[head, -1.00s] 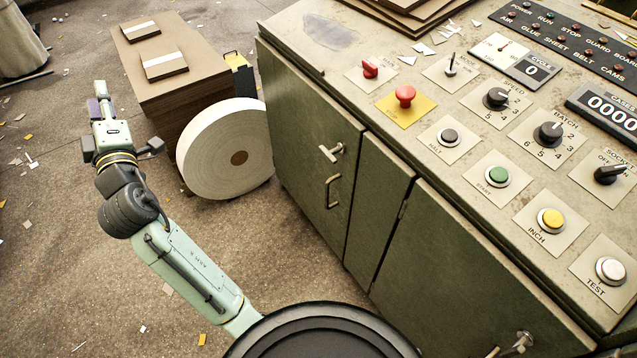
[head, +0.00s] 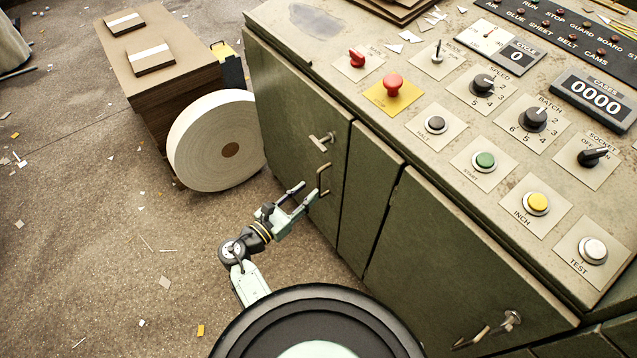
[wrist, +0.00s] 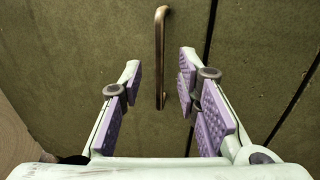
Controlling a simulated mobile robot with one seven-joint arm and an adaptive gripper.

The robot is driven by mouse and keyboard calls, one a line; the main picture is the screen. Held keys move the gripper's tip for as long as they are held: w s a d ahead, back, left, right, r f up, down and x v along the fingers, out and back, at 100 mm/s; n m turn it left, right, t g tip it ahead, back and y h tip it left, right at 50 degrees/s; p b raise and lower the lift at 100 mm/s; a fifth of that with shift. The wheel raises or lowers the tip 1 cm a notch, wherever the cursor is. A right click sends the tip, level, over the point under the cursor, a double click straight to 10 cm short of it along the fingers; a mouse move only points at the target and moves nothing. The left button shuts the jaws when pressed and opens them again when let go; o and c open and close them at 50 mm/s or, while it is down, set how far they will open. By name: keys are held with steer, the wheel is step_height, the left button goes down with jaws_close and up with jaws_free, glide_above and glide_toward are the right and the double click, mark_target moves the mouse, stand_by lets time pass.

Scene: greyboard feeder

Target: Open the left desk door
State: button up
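The left desk door (head: 296,127) is a dark green panel on the front of the control desk, and it looks shut. It carries a T-shaped latch handle (head: 321,141) and, below that, a bent metal pull handle (head: 323,179). In the wrist view the pull handle (wrist: 160,58) stands upright ahead, between the lines of my two fingers. My gripper (head: 303,194) is in front of the door by the pull handle. In the wrist view my gripper (wrist: 160,80) is open, with purple pads apart and nothing clearly held between them.
A large white roll (head: 217,140) stands left of the door, beside a stack of brown board (head: 160,60). The desk top holds a red mushroom button (head: 393,85) and several knobs. A right door (head: 450,260) has its own handle. The floor at left is clear except for scraps.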

mark_target(319, 182)
steer(key=b+x, duration=0.1)
steer(key=x, duration=0.5)
steer(key=shift+b, duration=0.3)
steer(key=shift+c, duration=0.2)
jaws_close()
stand_by(0.3)
